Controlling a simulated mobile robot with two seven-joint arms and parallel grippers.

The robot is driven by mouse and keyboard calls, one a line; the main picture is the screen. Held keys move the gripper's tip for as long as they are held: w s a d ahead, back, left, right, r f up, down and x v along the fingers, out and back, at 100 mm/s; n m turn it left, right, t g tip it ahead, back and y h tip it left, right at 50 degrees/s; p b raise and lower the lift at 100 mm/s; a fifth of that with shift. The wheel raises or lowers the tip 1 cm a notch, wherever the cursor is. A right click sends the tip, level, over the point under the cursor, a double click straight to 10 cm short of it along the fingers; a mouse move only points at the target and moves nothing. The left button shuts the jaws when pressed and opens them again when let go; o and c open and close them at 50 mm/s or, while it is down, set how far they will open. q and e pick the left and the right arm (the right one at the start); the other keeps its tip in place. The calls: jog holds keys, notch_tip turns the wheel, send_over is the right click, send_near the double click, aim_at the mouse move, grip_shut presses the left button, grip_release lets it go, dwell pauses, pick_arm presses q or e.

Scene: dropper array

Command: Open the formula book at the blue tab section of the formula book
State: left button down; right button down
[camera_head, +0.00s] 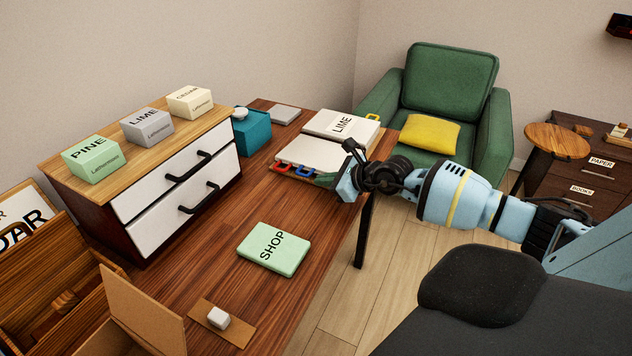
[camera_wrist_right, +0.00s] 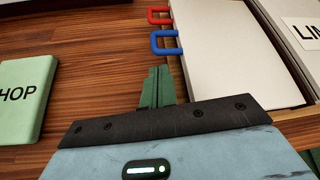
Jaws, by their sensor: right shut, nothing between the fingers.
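The formula book (camera_head: 300,149) lies on the desk's far right part and appears open in two pale halves. The half toward the back right bears the word LIME. A red tab (camera_head: 282,168) and a blue tab (camera_head: 304,170) stick out of the nearer half's edge; a yellow tab (camera_head: 373,116) shows at the far side. In the right wrist view the blue tab (camera_wrist_right: 165,43) sits beside the red tab (camera_wrist_right: 158,14). My right gripper (camera_head: 324,178) is shut and empty; its green fingertips (camera_wrist_right: 157,72) are just short of the blue tab, apparently apart from it. My left gripper is out of view.
A green SHOP book (camera_head: 273,248) lies on the desk left of my right gripper. A drawer unit (camera_head: 165,212) with several labelled boxes stands on the left. A teal container (camera_head: 251,135) is behind the book. A green armchair (camera_head: 450,80) stands beyond the desk.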

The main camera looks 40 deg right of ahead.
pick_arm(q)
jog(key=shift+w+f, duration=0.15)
pick_arm(e)
jog(key=shift+x, duration=1.45)
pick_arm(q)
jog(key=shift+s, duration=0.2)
pick_arm(e)
jog(key=shift+r, duration=0.1)
